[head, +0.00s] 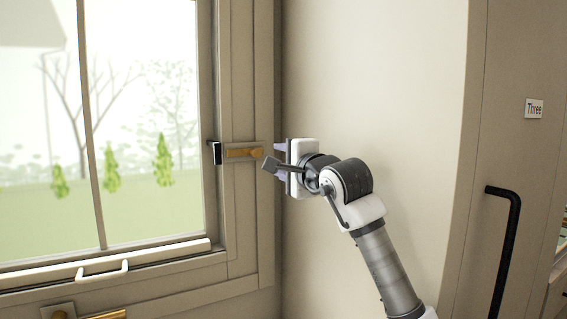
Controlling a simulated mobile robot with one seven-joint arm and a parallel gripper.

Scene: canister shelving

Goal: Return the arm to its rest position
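My gripper (281,161) is in the middle of the head view, at the end of my raised grey and white arm. Its fingers point left, toward the window frame. Two purplish fingertips show apart, one above the other, with a gap between them. I see nothing held between them. The fingertips are close to the right end of a wooden-coloured latch handle (244,153) on the window frame; I cannot tell whether they touch it. Part of the gripper is hidden by a dark grey piece in front of it.
A window (150,120) fills the left, with a white-handled rail (105,268) along its bottom. Another wooden-coloured handle (103,315) is at the lower left edge. A plain wall is behind my arm. A door with a black handle (503,245) and a "Three" label (534,108) stands at right.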

